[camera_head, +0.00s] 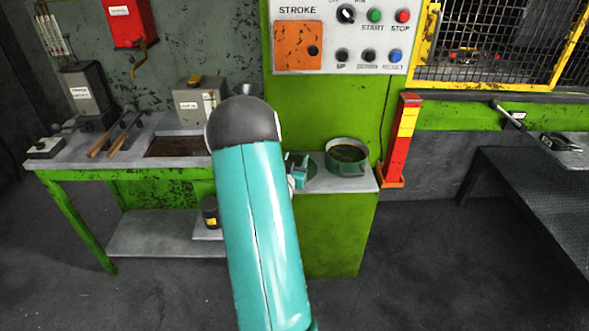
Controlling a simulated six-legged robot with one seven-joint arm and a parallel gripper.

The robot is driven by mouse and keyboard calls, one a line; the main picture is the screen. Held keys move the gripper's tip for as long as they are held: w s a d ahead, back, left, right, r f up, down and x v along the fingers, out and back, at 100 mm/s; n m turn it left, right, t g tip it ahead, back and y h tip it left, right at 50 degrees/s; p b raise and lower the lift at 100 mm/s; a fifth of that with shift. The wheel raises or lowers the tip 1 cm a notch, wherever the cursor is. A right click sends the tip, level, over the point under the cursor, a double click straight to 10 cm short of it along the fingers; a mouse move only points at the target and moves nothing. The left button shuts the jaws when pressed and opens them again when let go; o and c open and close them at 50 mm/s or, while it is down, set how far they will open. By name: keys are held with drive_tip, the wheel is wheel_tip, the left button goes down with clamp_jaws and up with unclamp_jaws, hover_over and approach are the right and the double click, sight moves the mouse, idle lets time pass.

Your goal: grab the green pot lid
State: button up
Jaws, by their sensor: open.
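A dark green round piece, which looks like the green pot lid (313,168), lies on the grey worktop beside the pot. Only its right part shows; my arm and gripper cover the rest. The green pot (347,165) stands just right of it, uncovered, with something dark green and yellowish inside. My gripper (300,173) is small in view at the lid's left side, partly hidden behind my teal arm. It is open. I cannot tell whether its fingers touch the lid.
The worktop (325,183) ends at a front edge below the pot. A red and yellow post (402,140) stands right of it. The green panel with the stroke controls (340,38) rises behind. A bench (110,155) with tools and grey boxes is at left.

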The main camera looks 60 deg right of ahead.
clamp_jaws()
drive_tip(key=shift+r, duration=0.15)
